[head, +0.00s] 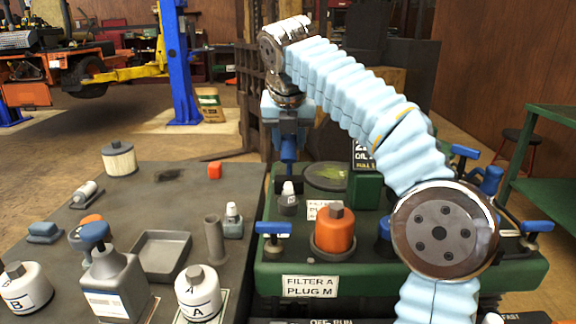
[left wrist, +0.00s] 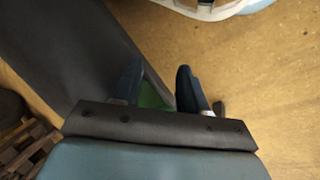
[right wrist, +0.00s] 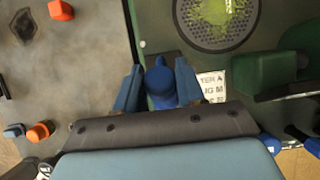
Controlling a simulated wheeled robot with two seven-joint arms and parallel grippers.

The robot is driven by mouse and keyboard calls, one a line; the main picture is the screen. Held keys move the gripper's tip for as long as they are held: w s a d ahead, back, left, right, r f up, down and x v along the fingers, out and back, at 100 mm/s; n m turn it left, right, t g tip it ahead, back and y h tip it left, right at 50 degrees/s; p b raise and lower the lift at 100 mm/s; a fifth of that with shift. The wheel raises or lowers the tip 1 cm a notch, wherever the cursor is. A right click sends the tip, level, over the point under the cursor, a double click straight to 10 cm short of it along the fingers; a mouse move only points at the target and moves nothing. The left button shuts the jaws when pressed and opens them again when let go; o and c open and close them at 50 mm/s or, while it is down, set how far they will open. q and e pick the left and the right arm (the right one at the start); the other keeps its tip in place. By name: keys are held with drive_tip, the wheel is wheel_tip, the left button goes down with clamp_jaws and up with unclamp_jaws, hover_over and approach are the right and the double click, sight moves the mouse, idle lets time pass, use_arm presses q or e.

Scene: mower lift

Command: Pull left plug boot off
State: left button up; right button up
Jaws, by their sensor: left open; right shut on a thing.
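My right gripper (head: 289,158) points straight down over the left side of the green mower deck (head: 400,277). In the right wrist view its fingers are shut on a blue plug boot (right wrist: 160,82). In the head view a pale plug (head: 288,188) stands upright in a dark base directly below this gripper, its top bare. The held boot seems to be above it and apart from it. Another blue boot (head: 384,229) is partly hidden behind my right arm. My left gripper (left wrist: 158,78) is open and empty in the left wrist view, and out of the head view.
An orange filter (head: 334,232) stands in front of the plug. Blue-handled clamps (head: 273,229) sit at the deck edges. The grey table (head: 130,200) at left holds bottles, a tray (head: 161,255), a tube (head: 214,240) and a spare plug (head: 232,212). A green shelf (head: 555,165) stands at right.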

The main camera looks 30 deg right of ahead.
drive_tip(key=shift+o, duration=0.2)
drive_tip(key=shift+w+d+f, duration=0.1)
drive_tip(key=shift+w+d, duration=0.3)
drive_tip(key=shift+w, duration=0.25)
drive_tip(key=shift+w+d, duration=0.35)
drive_tip(key=shift+w, duration=0.25)
drive_tip(key=shift+w+d+f, duration=0.25)
drive_tip(key=shift+w+d, duration=0.35)
drive_tip(key=shift+w, duration=0.35)
drive_tip(key=o, duration=0.6)
drive_tip(key=shift+w, duration=0.1)
drive_tip(key=shift+o, duration=0.3)
use_arm(q)
drive_tip(key=shift+r, duration=0.5)
idle(2.1)
drive_tip(key=shift+f+b, duration=0.9)
drive_tip(key=shift+b, duration=0.1)
use_arm(e)
drive_tip(key=shift+s+a, duration=0.55)
drive_tip(key=shift+s, duration=0.4)
drive_tip(key=shift+s+a, duration=0.55)
drive_tip(key=shift+s, duration=0.35)
